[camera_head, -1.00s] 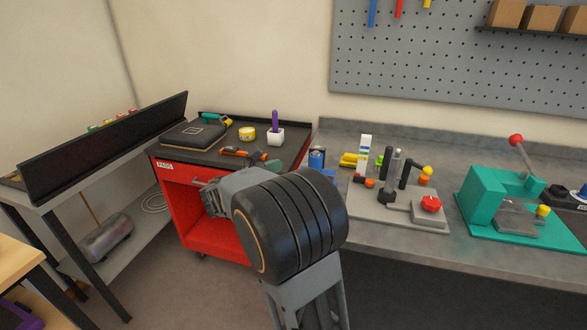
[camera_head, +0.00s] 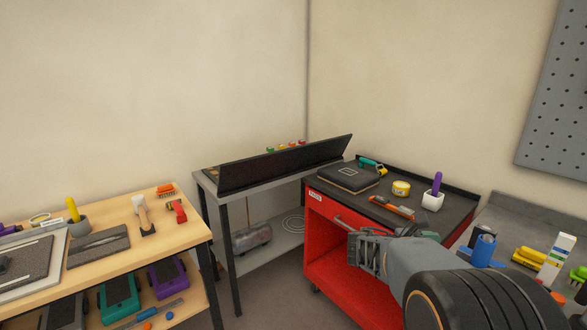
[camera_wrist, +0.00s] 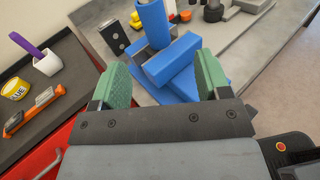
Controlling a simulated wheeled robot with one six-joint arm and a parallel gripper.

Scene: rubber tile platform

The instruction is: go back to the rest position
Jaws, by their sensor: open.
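My gripper (camera_wrist: 164,80) is open, with its two green finger pads apart and nothing held between them. In the wrist view a blue holder (camera_wrist: 172,62) with an upright blue cylinder (camera_wrist: 151,24) shows beyond and between the fingertips, on the grey bench. Its distance from the fingers is hard to tell. In the head view my arm reaches in from the lower right, in front of the red cart (camera_head: 335,262).
The cart top holds a black case (camera_head: 347,178), a yellow tape roll (camera_head: 401,188), an orange tool (camera_head: 391,206) and a white cup (camera_head: 432,202). A grey bench (camera_head: 519,213) is right. A wooden table (camera_head: 180,235) with tools is left, beside a grey stand (camera_head: 232,189).

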